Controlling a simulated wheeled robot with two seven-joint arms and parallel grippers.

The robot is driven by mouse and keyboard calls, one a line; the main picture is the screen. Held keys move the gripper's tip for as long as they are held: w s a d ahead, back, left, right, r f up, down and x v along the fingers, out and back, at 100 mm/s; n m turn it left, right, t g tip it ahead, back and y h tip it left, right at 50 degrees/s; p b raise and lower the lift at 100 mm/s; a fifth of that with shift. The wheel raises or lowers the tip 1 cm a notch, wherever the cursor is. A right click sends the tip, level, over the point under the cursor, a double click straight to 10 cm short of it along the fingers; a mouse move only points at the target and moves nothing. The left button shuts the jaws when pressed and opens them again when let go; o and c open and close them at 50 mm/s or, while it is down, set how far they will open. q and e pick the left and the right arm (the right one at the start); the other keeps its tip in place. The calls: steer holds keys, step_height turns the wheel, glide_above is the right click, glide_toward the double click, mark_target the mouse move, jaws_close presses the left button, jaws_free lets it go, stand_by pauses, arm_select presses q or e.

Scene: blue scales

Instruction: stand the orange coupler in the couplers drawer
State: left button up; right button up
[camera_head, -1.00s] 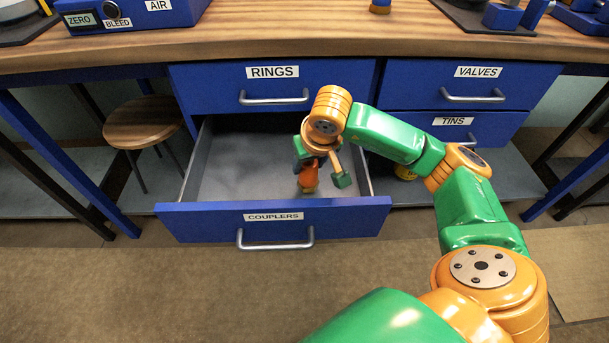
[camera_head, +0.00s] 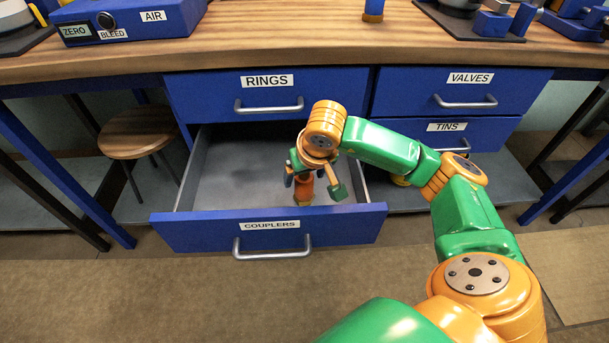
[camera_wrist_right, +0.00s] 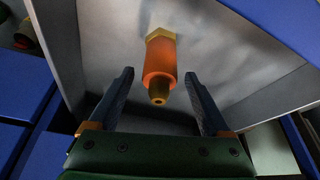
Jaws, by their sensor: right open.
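The orange coupler (camera_head: 303,190) is inside the open couplers drawer (camera_head: 190,230), near its front and right of the middle. It looks upright; in the right wrist view the orange coupler (camera_wrist_right: 160,62) has its brass hex end against the grey drawer floor and its narrow brass tip towards me. My right gripper (camera_head: 304,178) reaches down into the drawer over it. In the right wrist view the dark fingers of my right gripper (camera_wrist_right: 159,74) are open, one on each side of the coupler, with a gap on both sides. My left gripper is not in view.
The rings drawer (camera_head: 330,90), valves drawer (camera_head: 410,85) and tins drawer (camera_head: 390,138) are shut. A wooden stool (camera_head: 145,130) stands left of the open drawer. The drawer floor (camera_head: 235,175) left of the coupler is clear. Several blue fixtures stand on the bench top.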

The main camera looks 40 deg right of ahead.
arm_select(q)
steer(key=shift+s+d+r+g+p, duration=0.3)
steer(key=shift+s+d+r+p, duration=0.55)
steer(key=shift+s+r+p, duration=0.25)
arm_select(e)
steer(key=v, duration=1.1)
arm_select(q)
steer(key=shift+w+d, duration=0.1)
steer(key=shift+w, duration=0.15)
arm_select(e)
steer(key=shift+s+f, duration=0.1)
